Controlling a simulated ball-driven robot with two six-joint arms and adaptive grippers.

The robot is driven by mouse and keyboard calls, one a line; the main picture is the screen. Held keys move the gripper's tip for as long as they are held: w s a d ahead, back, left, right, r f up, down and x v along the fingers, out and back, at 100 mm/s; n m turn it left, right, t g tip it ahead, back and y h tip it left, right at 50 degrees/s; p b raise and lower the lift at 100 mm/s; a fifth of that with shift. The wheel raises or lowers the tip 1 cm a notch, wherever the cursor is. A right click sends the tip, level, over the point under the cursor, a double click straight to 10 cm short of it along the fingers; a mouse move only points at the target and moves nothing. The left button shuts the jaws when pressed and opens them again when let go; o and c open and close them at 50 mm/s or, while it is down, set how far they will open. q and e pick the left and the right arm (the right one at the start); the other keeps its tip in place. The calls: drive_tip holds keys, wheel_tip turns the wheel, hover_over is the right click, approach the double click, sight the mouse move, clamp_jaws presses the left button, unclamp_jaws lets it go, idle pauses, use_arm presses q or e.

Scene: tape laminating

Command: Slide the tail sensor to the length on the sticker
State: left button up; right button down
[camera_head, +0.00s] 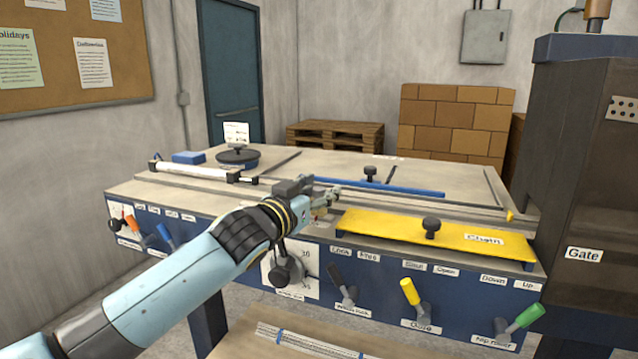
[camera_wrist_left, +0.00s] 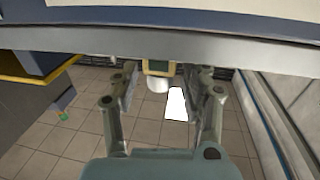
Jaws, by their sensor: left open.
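My left gripper (camera_head: 328,198) reaches over the front edge of the machine bench in the head view. In the left wrist view its two fingers (camera_wrist_left: 162,82) stand apart. A small yellow-framed part with a white round end (camera_wrist_left: 158,80) shows between the fingertips, below a grey rail edge; I cannot tell whether the fingers touch it. It may be the tail sensor. In the head view a small yellowish part (camera_head: 320,212) shows beside the fingertips, partly hidden by them. A white card (camera_head: 236,132) with print too small to read stands at the black round weight (camera_head: 238,155). My right gripper is not in view.
A yellow cover marked Chain (camera_head: 470,238) with a black knob lies right of the gripper. A dial (camera_head: 288,270) and several levers, one yellow (camera_head: 410,291) and one green (camera_head: 525,317), stick out of the blue front panel. A dark Gate cabinet (camera_head: 585,200) stands at the right.

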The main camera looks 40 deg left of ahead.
use_arm(q)
drive_tip(key=shift+w, duration=0.15)
drive_tip(key=shift+f, duration=0.1)
clamp_jaws()
drive_tip(key=shift+a, duration=0.1)
